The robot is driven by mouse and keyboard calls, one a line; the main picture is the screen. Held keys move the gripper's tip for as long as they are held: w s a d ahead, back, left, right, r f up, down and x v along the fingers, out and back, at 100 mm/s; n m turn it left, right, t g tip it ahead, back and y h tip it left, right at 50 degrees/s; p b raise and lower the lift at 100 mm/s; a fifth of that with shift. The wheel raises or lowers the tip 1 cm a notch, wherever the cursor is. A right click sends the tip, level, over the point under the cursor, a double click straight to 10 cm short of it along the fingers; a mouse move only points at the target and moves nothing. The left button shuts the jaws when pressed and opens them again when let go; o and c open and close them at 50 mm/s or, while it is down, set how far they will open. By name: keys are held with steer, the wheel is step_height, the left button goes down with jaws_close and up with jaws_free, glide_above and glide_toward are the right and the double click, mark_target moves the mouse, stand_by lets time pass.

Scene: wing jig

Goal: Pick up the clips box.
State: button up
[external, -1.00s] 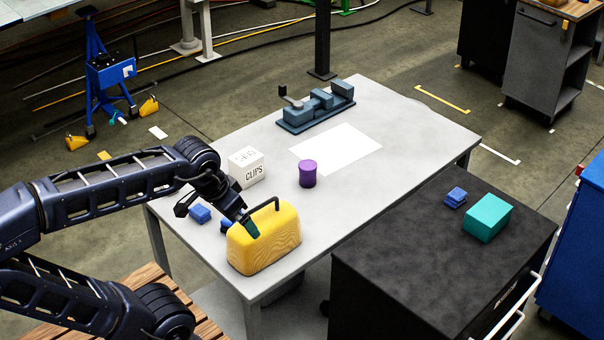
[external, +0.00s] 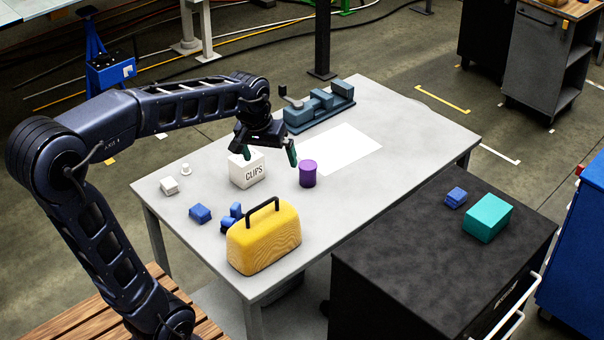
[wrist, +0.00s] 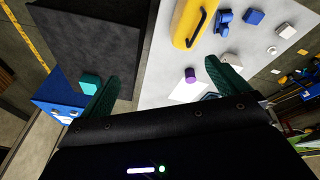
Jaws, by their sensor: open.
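The clips box (external: 249,174) is a white box with "CLIPS" in dark letters on its side, standing on the light table in the external view. My gripper (external: 268,155) is above the table, pointing down, open and empty. In the external view its left finger overlaps the box's top edge and its right finger hangs between the box and a purple cylinder (external: 308,174). In the wrist view the two green fingers (wrist: 163,80) are spread wide, and a pale box that looks like the clips box (wrist: 232,59) shows partly hidden beside the right finger.
A yellow case with a black handle (external: 264,240) stands at the table's near edge, with blue pieces (external: 200,214) beside it. Small white parts (external: 170,186) lie at the left. A blue-grey fixture (external: 320,106) stands at the back, near a white sheet (external: 345,147).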

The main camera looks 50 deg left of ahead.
steer(key=w+a+f+n, duration=0.3)
steer(key=w+a, duration=0.6)
steer(key=w, duration=0.1)
steer(key=n+g, duration=0.3)
steer(key=n, duration=0.7)
glide_above(246, 165)
steer(key=w+a, duration=0.3)
steer(key=f, duration=2.6)
steer(key=shift+s+a, duration=0.1)
steer(key=shift+a, duration=0.1)
step_height(246, 165, down, 6)
steer(key=shift+a+r, duration=0.1)
steer(key=shift+a, duration=0.05)
steer(key=shift+a+f, duration=0.15)
steer(key=shift+f, duration=1.15)
steer(key=shift+a+f, duration=0.1)
steer(key=shift+f, duration=1.2)
steer(key=c, duration=0.8)
